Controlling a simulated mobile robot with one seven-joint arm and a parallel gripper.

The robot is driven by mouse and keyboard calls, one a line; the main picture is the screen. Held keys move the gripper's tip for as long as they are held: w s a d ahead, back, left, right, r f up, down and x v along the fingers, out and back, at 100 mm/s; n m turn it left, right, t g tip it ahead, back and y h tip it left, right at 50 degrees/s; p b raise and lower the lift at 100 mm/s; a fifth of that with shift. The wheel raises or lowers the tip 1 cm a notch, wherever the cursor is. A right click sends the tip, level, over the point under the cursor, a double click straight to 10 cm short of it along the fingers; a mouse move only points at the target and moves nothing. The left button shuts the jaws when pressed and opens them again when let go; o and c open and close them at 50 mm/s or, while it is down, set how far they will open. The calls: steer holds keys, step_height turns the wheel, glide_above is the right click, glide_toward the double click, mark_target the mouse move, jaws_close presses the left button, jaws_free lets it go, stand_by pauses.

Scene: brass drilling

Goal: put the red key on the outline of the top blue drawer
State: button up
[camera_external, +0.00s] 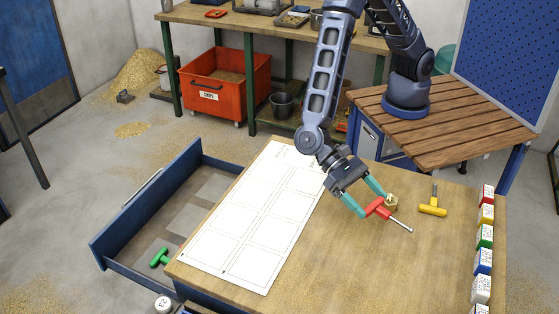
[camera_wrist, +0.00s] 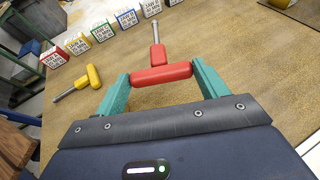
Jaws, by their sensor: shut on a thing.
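The red key (camera_external: 379,209) is T-shaped with a red handle and a metal shaft. My gripper (camera_external: 373,204) is shut on its handle over the right half of the wooden table. In the wrist view the red key (camera_wrist: 161,75) lies crosswise between the teal fingers of my gripper (camera_wrist: 160,77), its shaft pointing away. I cannot tell whether it touches the table. The blue drawer (camera_external: 128,270) is pulled out at the table's left side. Its floor shows lighter grey patches (camera_external: 190,222), and a green key (camera_external: 160,257) lies near its front.
A white sheet with printed boxes (camera_external: 250,215) covers the table's left part. Several lettered blocks (camera_external: 484,261) line the right edge. The table's front middle is clear.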

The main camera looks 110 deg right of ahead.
step_height(320, 180, up, 12)
steer(key=w+d+f+m+t, duration=0.3)
steer(key=w+d+m+t, duration=0.25)
steer(key=w+d, duration=0.5)
steer(key=w+d+f+m+t, duration=0.3)
steer(key=w+d+m+t, duration=0.3)
steer(key=d, duration=0.8)
steer(key=w+d+f+m+t+h, duration=0.1)
steer(key=d+f+m+t+h, duration=0.1)
steer(key=d, duration=1.2)
steer(key=w+d+f+m+t+h, duration=0.2)
steer(key=d+f+m+t+h, duration=0.1)
steer(key=d, duration=1.1)
steer(key=m+t+h, duration=0.1)
steer(key=m+h, duration=0.1)
steer(key=h, duration=0.1)
steer(key=shift+d+m, duration=0.15)
steer(key=shift+m, duration=0.2)
steer(key=shift+w+t, duration=0.1)
steer(key=shift+t, duration=0.15)
